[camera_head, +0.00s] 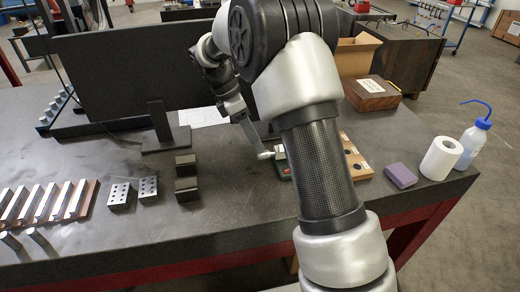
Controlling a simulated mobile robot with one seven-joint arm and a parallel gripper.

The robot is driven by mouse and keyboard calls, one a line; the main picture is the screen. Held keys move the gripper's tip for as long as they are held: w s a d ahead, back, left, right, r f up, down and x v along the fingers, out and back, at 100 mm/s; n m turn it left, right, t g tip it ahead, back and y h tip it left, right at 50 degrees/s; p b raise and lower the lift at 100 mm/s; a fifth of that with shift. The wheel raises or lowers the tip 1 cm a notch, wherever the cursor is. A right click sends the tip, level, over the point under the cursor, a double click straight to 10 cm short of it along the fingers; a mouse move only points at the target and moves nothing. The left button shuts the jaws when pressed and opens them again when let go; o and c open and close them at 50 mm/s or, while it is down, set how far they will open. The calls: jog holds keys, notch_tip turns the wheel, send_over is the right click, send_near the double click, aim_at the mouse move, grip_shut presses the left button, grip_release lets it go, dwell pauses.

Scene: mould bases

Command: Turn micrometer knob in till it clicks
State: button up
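My arm crosses the middle of the view, and its wrist reaches down behind the elbow toward the bench. My gripper (238,112) is small and partly in shadow; its fingers are not clear enough to show whether they are open or shut. A thin silver piece (256,143) with a pale rounded end slants down just below the gripper. It may be part of the micrometer, but I cannot tell. A dark green item (281,169) lies beside its lower end, partly hidden by my arm. No micrometer knob can be made out clearly.
The dark bench (200,228) carries a rack of metal bars (48,203), drilled blocks (148,188), dark blocks (186,186), a black stand (165,138), a purple sponge (400,175), a white roll (441,158), a wash bottle (470,147) and a wooden box (372,93). The bench's front middle is clear.

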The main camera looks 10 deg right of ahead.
aim_at(263, 155)
jog(key=shift+x, duration=1.9)
grip_shut()
jog(key=shift+b, duration=0.45)
